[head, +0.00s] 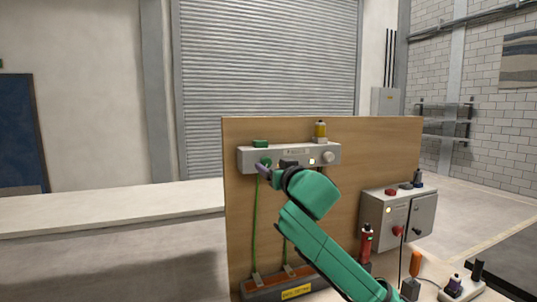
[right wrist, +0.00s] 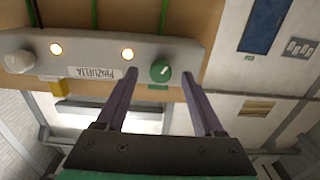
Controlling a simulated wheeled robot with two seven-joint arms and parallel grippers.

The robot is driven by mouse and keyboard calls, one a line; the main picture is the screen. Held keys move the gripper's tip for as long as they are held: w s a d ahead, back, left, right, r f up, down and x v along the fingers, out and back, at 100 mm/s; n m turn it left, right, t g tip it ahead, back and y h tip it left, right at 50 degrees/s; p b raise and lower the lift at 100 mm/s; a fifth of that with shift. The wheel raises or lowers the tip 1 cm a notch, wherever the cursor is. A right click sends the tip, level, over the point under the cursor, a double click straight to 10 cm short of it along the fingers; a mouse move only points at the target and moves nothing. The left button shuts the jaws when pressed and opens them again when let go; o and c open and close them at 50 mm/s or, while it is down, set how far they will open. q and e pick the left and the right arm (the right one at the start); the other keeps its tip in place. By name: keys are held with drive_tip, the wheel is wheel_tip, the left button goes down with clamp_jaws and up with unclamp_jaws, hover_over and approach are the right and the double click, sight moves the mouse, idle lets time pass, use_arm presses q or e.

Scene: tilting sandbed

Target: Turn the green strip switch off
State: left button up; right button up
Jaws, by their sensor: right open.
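A grey strip box (head: 300,153) is mounted high on the wooden board. A green round knob (head: 265,161) is on its left part. In the right wrist view, which is upside down, the green knob (right wrist: 160,71) has a pale mark on its face. My right gripper (head: 262,169) is at the box's left end. In the wrist view its two dark fingers (right wrist: 159,80) are open, with the knob between and just beyond their tips; I cannot tell whether they touch it. My left gripper is not in view.
The box also bears a white knob (right wrist: 16,62), lit lamps (right wrist: 127,54) and a yellow part (head: 320,130) on top. Green cables (head: 256,215) run down to an orange-topped block (head: 297,292). A grey cabinet (head: 372,215) with switches is at the right.

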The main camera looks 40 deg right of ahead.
sight(266, 162)
drive_tip(key=shift+r+x, duration=0.2)
drive_tip(key=shift+x, duration=0.75)
drive_tip(key=shift+w+f+p, duration=0.1)
drive_tip(key=shift+w+p, duration=0.25)
drive_tip(key=shift+w, duration=0.05)
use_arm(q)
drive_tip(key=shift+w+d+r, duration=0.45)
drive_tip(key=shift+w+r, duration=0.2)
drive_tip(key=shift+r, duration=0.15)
use_arm(e)
drive_tip(key=shift+s, duration=0.1)
drive_tip(key=shift+d, duration=0.1)
clamp_jaws()
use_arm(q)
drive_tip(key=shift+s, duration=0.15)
